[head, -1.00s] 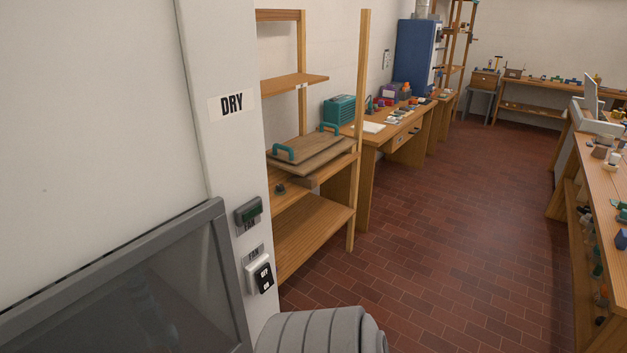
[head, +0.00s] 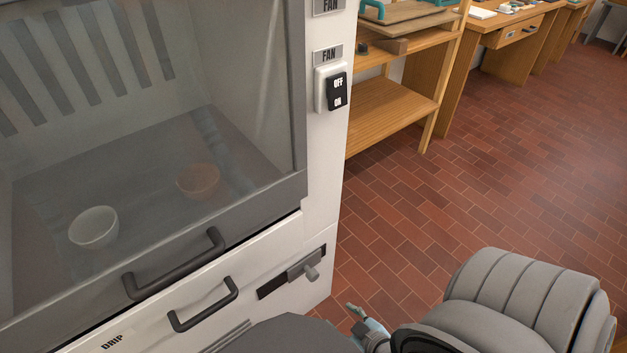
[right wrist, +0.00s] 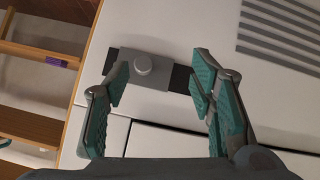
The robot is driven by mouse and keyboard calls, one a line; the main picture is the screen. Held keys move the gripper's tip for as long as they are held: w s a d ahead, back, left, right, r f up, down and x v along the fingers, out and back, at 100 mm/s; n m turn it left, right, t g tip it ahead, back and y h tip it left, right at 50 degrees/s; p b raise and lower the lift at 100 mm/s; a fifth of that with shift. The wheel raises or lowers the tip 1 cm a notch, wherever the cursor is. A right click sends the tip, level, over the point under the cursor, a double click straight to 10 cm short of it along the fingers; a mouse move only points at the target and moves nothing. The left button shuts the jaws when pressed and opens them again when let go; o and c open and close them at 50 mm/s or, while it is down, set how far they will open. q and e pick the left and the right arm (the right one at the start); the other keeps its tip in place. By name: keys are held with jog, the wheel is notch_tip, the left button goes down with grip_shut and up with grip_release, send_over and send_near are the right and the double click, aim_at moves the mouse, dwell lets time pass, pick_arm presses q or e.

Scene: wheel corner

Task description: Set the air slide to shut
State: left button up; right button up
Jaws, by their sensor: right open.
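The air slide is a grey plate with a round knob (head: 312,271) on a dark track (head: 271,287), low on the white cabinet's front. Dark track shows at both ends of the plate. In the right wrist view the plate (right wrist: 128,71) and knob (right wrist: 142,65) lie ahead between the two fingers. My right gripper (right wrist: 160,72) is open and empty, with teal pads, one finger on each side of the plate; contact cannot be told. In the head view the right gripper (head: 356,314) shows small, just below and right of the slide. My left gripper is out of view.
A glass sash with a dark handle (head: 175,263) covers bowls inside the cabinet. Below it is a drawer handle (head: 203,305) beside a DRIP label (head: 117,341). A FAN switch (head: 331,89) is above the slide. Wooden shelves (head: 390,110) stand right; the brick floor (head: 400,210) is open.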

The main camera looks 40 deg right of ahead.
aim_at(315, 278)
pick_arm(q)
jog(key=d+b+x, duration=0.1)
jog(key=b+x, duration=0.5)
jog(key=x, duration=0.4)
pick_arm(e)
jog(key=w+d+f+t+b, duration=0.1)
jog(key=w, duration=0.4)
jog(key=w+d+f+t+b, duration=0.1)
jog(key=w+f, duration=0.1)
jog(key=w, duration=0.4)
jog(key=w+d+f+t+h+b, duration=0.1)
jog(key=w, duration=0.4)
jog(key=shift+w+f+b, duration=0.35)
jog(key=shift+b, duration=0.05)
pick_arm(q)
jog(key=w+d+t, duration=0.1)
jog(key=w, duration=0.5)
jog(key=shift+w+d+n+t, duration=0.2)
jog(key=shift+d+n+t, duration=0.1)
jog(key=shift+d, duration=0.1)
pick_arm(e)
jog(key=shift+w+d, duration=0.1)
jog(key=shift+w, duration=0.3)
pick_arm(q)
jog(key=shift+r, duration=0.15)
pick_arm(e)
grip_shut()
